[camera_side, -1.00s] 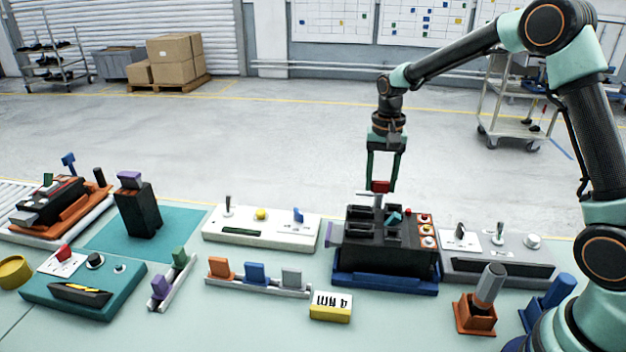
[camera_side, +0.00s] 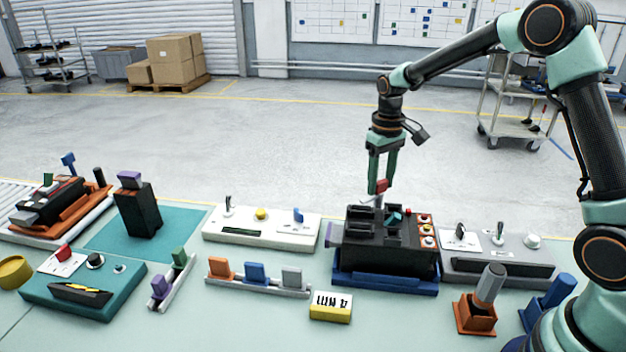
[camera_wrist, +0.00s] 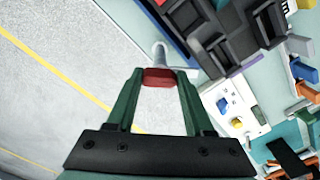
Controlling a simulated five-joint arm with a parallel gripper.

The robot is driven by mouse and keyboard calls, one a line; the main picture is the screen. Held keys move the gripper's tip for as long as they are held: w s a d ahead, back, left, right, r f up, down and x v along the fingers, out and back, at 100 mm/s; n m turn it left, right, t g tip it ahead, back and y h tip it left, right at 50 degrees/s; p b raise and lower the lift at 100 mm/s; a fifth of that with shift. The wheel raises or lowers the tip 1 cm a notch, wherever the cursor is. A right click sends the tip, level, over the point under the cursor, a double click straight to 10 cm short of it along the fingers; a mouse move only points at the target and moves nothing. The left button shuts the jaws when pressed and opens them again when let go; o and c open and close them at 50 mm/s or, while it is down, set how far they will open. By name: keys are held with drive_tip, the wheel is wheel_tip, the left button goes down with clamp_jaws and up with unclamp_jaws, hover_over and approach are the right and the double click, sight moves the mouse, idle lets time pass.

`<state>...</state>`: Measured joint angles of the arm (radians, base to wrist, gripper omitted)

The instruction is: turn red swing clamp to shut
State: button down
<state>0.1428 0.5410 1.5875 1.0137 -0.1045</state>
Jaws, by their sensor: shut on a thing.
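The red swing clamp (camera_side: 381,187) stands at the back edge of a black fixture (camera_side: 392,254), which sits in a blue tray (camera_side: 384,285). My gripper (camera_side: 382,184) comes down from above and is shut on the clamp's red part. In the wrist view the red clamp (camera_wrist: 159,77) lies between the tips of my green fingers (camera_wrist: 158,80), with a light metal piece just beyond it. The black fixture (camera_wrist: 222,42) fills the upper right there. The clamp's lower end is hard to make out in the side view.
Red, orange and white buttons (camera_side: 426,230) line the fixture's right side. A grey panel (camera_side: 490,265) is to the right and a white panel (camera_side: 262,235) to the left. A rail with colored blocks (camera_side: 258,280) and a yellow-white block (camera_side: 331,307) lie in front.

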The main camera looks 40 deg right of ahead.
sight(380, 182)
drive_tip(key=n, duration=0.4)
drive_tip(key=shift+r+n, duration=0.1)
drive_tip(key=shift+n, duration=0.2)
drive_tip(key=n, duration=0.4)
drive_tip(key=shift+n, duration=0.3)
drive_tip(key=shift+c, duration=1.4)
unclamp_jaws()
wheel_tip(380, 182, up, 12)
